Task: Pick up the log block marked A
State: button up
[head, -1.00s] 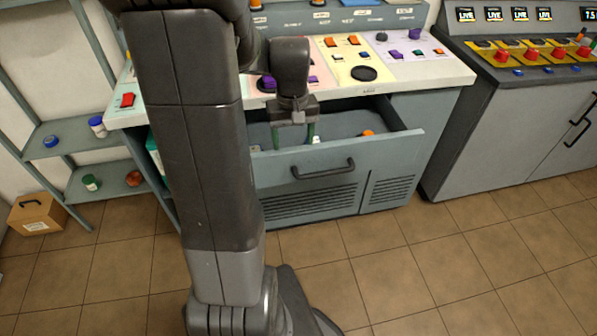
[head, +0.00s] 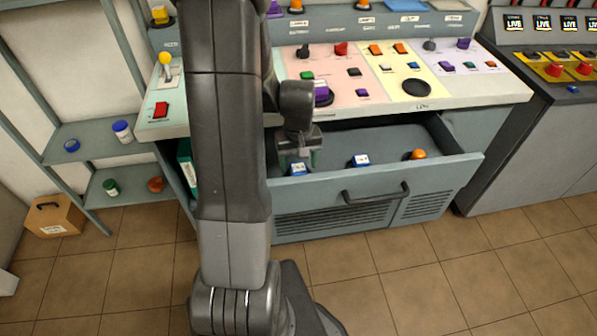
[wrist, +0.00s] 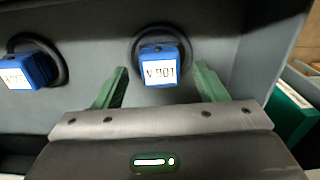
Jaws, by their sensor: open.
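Two blue blocks with white labels sit in the open drawer (head: 459,168). One blue block (wrist: 159,67) is between the finger tips in the wrist view, in a dark round seat; its label seems to read "V 901". In the head view this block (head: 298,169) shows just below my gripper (head: 299,154). The other blue block (head: 360,160) is to its right; in the wrist view it is at the left (wrist: 24,72), its label unclear. I cannot make out an A on either. My gripper (wrist: 162,72) is open, its green fingers apart with nothing held.
An orange knob (head: 418,154) is at the drawer's right end. The drawer front with its handle (head: 376,194) stands out below the control desk (head: 470,95). A green binder (head: 187,165) is left of the drawer. A shelf (head: 95,145) stands at the left.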

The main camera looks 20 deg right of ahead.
jog(key=shift+f, duration=1.25)
jog(key=c, duration=1.1)
jog(key=shift+o, duration=0.2)
jog(key=shift+r, duration=0.1)
